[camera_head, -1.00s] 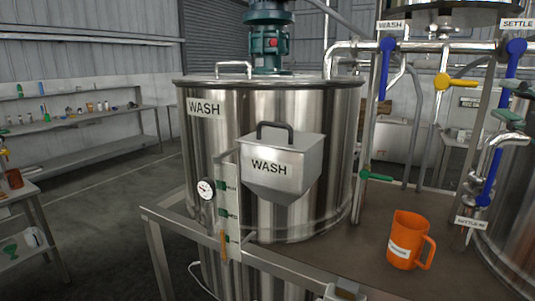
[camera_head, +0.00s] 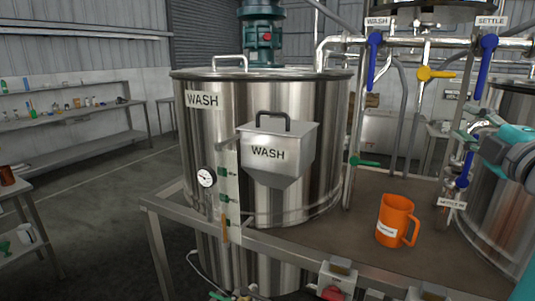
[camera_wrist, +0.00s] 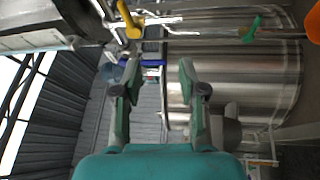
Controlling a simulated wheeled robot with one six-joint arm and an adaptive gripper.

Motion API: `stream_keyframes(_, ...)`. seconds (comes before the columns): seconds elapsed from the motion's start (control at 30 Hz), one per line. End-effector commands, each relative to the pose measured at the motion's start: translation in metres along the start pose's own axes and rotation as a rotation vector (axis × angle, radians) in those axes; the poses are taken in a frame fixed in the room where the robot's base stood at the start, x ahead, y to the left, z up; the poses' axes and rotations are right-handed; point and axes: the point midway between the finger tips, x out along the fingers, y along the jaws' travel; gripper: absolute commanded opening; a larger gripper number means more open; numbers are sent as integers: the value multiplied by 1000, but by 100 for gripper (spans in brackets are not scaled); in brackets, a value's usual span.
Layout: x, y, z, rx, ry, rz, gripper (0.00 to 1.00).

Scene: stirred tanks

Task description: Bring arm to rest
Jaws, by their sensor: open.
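My gripper (camera_wrist: 157,78) is open and empty in the wrist view, its two fingers spread apart. The wrist view is turned on its side. Beyond the fingers it shows pipes, a yellow valve handle (camera_wrist: 130,20), a green handle (camera_wrist: 251,29) and a steel tank (camera_wrist: 235,80). In the head view, a teal and grey part of my arm enters at the right edge, in front of the right-hand tank.
The WASH tank (camera_head: 215,140) carries a WASH hopper (camera_head: 290,165). An orange jug (camera_head: 394,218) stands on the brown platform (camera_head: 335,222). Blue valve handles (camera_head: 374,58) and a yellow handle (camera_head: 432,74) are on the pipes. Open floor (camera_head: 95,220) lies left, before shelves (camera_head: 70,147).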

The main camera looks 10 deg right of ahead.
Motion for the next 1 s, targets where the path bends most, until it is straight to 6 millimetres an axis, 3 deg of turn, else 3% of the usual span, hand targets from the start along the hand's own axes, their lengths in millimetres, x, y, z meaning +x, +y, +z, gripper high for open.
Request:
stream_keyframes(0.17,3,-46,-5,106,0,-19,41)
stream_keyframes(0.47,-6,-158,-23,369,-16,-59,41)
stream_keyframes(0.77,-43,-265,-49,607,-50,-104,41)
stream_keyframes(1.0,-90,-338,-72,774,-82,-142,41)
